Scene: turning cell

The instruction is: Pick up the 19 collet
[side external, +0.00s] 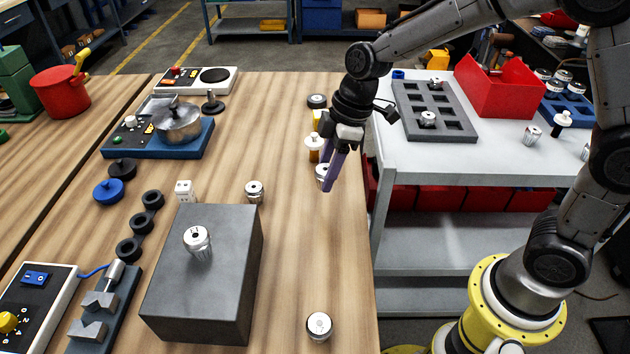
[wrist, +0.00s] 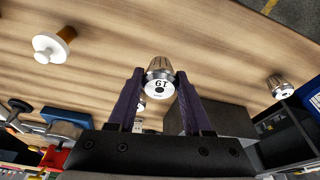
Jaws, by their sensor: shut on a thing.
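The 19 collet is a silver, ribbed, tapered piece with a white face. In the wrist view the 19 collet (wrist: 160,80) sits between my fingertips, its number upside down. My gripper (wrist: 160,88) has purple fingers and is shut on the collet's sides. In the side view my gripper (side external: 328,178) points down over the wooden table's right part, and the collet (side external: 320,174) shows partly behind a finger. I cannot tell whether it is clear of the table.
Other collets stand on the grey block (side external: 197,238), near its back edge (side external: 254,190) and at the table's front (side external: 319,325). A white-capped brown piece (side external: 314,145) stands just behind my gripper. A grey tray (side external: 455,133) is on the side cart. The table between block and gripper is mostly clear.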

